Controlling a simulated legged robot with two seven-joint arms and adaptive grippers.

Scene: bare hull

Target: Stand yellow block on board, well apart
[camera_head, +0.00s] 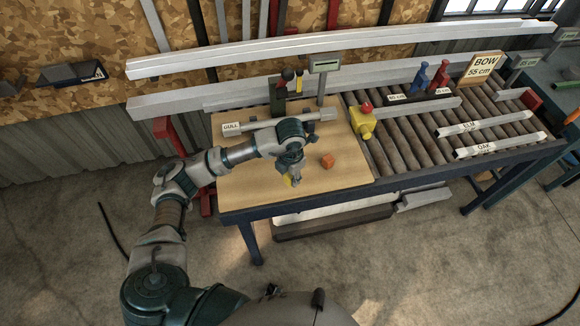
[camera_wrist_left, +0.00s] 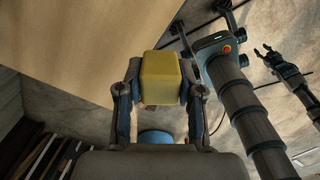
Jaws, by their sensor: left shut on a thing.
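The yellow block (camera_wrist_left: 160,78) is held between the two fingers of my left gripper (camera_wrist_left: 158,92) in the left wrist view. In the head view my left gripper (camera_head: 292,178) points down near the front of the pale wooden board (camera_head: 240,192), and only a little of the yellow block (camera_head: 288,182) shows. I cannot tell whether the block touches the board. My right gripper (camera_wrist_left: 268,56) shows at the right of the left wrist view, fingers spread and empty, away from the board.
A beam marked GULL (camera_head: 232,127) lies across the back of the board, partly behind my arm. The roller conveyor (camera_head: 400,147) extends right. The board's front right is clear.

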